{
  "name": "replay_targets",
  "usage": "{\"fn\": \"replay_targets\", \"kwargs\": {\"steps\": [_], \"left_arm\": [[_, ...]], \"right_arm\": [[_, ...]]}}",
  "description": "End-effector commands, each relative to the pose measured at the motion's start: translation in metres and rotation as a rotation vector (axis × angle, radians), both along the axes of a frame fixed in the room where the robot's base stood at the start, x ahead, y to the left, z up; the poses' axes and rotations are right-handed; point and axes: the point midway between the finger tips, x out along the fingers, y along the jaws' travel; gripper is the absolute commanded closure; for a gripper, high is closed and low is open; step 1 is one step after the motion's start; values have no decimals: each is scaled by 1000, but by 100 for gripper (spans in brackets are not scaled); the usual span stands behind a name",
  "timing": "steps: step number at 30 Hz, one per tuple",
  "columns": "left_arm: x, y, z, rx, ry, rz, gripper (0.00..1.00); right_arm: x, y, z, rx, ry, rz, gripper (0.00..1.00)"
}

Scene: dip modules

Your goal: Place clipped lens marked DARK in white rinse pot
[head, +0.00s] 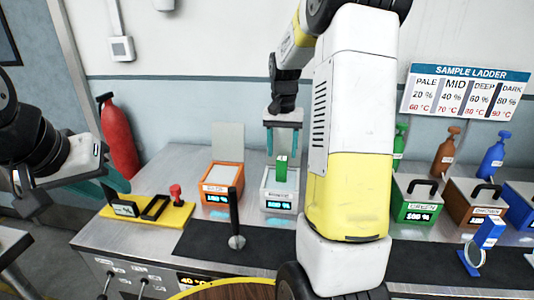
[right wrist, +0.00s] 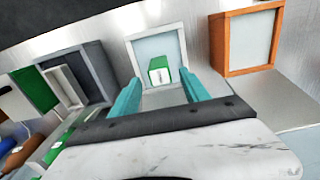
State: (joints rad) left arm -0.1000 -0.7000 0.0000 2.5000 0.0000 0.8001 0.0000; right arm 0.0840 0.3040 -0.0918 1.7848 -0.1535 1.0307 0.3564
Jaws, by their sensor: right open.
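The white rinse pot (head: 278,192) stands on the bench with a lit display on its front. A green clip (head: 281,168) sticks up out of it; any lens below is hidden. My right gripper (head: 283,146) is open above the pot, its teal fingers apart over the clip. In the right wrist view, the green clip (right wrist: 159,71) shows inside the white pot (right wrist: 133,57), just beyond the open fingers (right wrist: 165,88). The clip's mark is too small to read. My left gripper (head: 112,186) is at the far left, away from the pots; its opening is unclear.
An orange pot (head: 217,201) stands left of the white one. A blue-clipped lens (head: 486,238) stands at right, before green (head: 414,203) and brown (head: 468,214) lidded boxes. A yellow tray (head: 148,216) and an upright black handle (head: 235,215) are left. The SAMPLE LADDER sign (head: 466,92) lists DARK 80 %.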

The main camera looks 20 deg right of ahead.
Motion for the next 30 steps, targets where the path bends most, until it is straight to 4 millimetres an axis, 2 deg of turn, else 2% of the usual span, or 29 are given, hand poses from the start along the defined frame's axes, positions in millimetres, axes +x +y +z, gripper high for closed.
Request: {"fn": "replay_targets", "kwargs": {"steps": [3, 9, 17, 20, 23, 27, 30], "left_arm": [[0, 0, 0, 0, 0, 0, 64], [0, 0, 0, 0, 0, 0, 64], [0, 0, 0, 0, 0, 0, 64], [0, 0, 0, 0, 0, 0, 64], [0, 0, 0, 0, 0, 0, 64], [0, 0, 0, 0, 0, 0, 64], [0, 0, 0, 0, 0, 0, 64]], "right_arm": [[1, 0, 28, 0, -5, 0, 46], [1, 0, 65, 0, -4, 0, 46], [-7, 5, 90, 7, -19, 16, 46], [-26, 18, 104, 20, -72, 60, 46], [-58, 39, 121, 40, -157, 135, 46], [-112, 70, 134, 61, -290, 253, 46], [-149, 89, 134, 66, -386, 334, 46]]}}
